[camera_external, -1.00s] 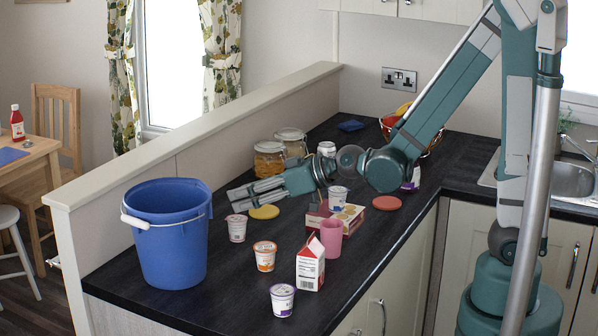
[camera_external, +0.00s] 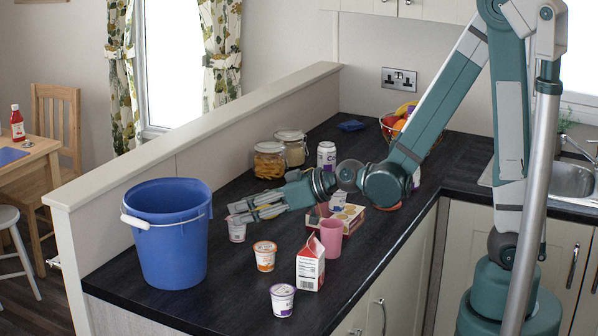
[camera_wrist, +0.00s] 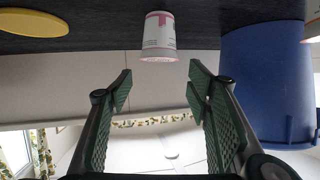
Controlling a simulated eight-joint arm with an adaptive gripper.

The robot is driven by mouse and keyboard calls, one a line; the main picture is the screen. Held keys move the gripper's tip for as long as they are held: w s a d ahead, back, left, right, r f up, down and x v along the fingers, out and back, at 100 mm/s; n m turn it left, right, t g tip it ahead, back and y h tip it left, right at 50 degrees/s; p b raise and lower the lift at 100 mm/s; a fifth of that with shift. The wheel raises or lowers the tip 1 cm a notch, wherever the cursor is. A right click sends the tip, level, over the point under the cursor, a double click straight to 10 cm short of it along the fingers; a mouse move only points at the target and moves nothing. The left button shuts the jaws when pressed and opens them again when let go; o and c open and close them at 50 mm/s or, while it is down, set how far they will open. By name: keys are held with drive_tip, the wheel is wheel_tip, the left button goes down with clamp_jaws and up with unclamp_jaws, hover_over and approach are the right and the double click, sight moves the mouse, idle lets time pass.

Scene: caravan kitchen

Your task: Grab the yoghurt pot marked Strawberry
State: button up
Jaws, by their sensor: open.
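A white yoghurt pot with pink-red markings (camera_external: 237,233) stands on the dark worktop, its upper part hidden behind my gripper (camera_external: 240,211). In the wrist view, which looks upside down, this pot (camera_wrist: 158,37) is just beyond the fingertips and lies between their lines. Its lettering is too small to read. My gripper (camera_wrist: 160,84) is open and empty. An orange-marked pot (camera_external: 264,257) and a purple-marked pot (camera_external: 282,300) stand nearer the external camera. Another white pot (camera_external: 338,199) is farther back, behind the pink cup.
A blue bucket (camera_external: 165,245) stands left of the pot. A milk carton (camera_external: 309,267), a pink cup (camera_external: 331,238) and a box (camera_external: 351,217) stand to the right. A yellow disc (camera_wrist: 33,21) lies beside the pot. Jars (camera_external: 270,162) and a can (camera_external: 326,157) are behind.

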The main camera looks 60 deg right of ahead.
sight(237, 229)
drive_tip(key=shift+f, duration=0.1)
idle(0.3)
drive_tip(key=shift+f+b, duration=0.6)
drive_tip(key=shift+f, duration=0.95)
drive_tip(key=shift+x, duration=1.45)
drive_tip(key=shift+c, duration=0.3)
drive_tip(key=c, duration=0.9)
